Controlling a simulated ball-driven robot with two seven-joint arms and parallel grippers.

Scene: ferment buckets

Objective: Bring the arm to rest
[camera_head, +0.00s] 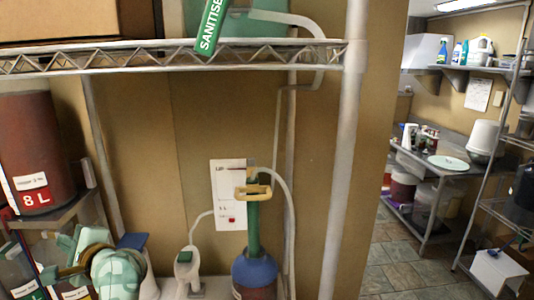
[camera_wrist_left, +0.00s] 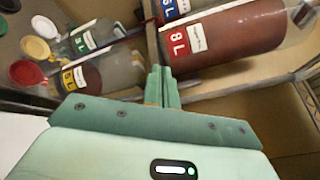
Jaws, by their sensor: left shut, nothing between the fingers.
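My left gripper (camera_head: 52,272) is at the lower left of the head view, on a green mottled arm link that comes in from the bottom. In the left wrist view its two green fingers (camera_wrist_left: 161,85) are together with nothing between them. They point toward the bucket shelf, in front of a large dark red bucket with a red 8 L label (camera_wrist_left: 215,40). The same bucket (camera_head: 28,135) stands above and left of the gripper in the head view. I cannot tell whether the fingers touch the shelf. My right gripper is not in view.
A blue-topped vessel with a green neck (camera_head: 254,268) stands lower middle. Smaller labelled containers (camera_wrist_left: 88,82) sit near the fingers. Open tiled floor (camera_head: 400,262) lies at right.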

